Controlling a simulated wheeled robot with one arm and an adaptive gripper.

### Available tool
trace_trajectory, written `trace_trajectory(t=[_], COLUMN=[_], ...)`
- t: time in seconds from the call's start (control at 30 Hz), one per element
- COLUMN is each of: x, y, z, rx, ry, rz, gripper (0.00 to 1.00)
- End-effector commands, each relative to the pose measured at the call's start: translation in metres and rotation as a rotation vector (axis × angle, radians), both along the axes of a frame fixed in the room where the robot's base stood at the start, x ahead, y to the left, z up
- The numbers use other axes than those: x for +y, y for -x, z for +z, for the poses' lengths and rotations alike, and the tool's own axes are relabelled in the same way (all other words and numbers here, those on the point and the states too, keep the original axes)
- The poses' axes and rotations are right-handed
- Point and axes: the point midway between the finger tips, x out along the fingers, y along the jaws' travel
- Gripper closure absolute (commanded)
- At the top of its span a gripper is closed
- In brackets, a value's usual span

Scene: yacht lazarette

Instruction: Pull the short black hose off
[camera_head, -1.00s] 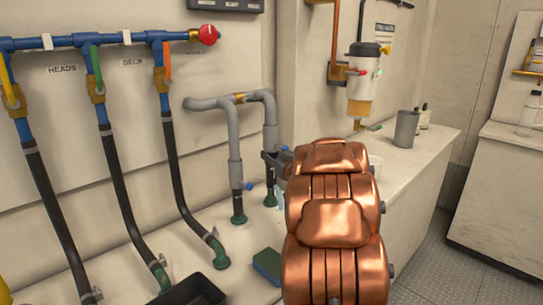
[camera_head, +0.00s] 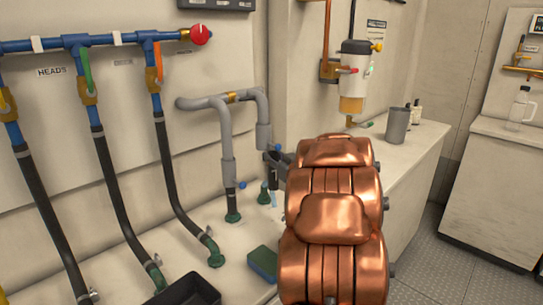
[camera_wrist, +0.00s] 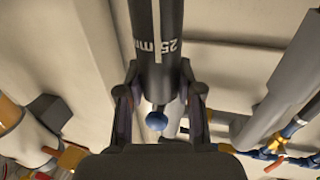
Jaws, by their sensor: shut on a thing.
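The short black hose (camera_wrist: 158,50), marked "25 mm", stands between the fingers of my gripper (camera_wrist: 158,105) in the wrist view. A blue knob (camera_wrist: 156,121) shows at its end by the fingers. In the head view my gripper (camera_head: 276,158) is shut on the hose (camera_head: 273,175), right of the lower end of the grey pipe's right leg (camera_head: 263,136). The hose's lower end appears apart from the green fitting (camera_head: 263,196), which stands bare to its left. My arm partly covers this spot, and the hose's upper end is hard to make out.
A similar black hose (camera_head: 231,200) joins the pipe's left leg to another green fitting close by. Long black hoses (camera_head: 178,185) hang from the blue manifold (camera_head: 75,42) further left. A sponge (camera_head: 262,262) and black tray (camera_head: 187,291) lie on the bench.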

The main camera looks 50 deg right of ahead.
Motion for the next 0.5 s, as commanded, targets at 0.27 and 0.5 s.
trace_trajectory(t=[0.27, 0.5], x=[0.000, 0.001], y=[0.012, 0.021], z=[0.001, 0.000], rx=[-0.002, -0.001], ry=[-0.003, -0.003], rz=[-0.001, 0.000], gripper=[1.00, 1.00])
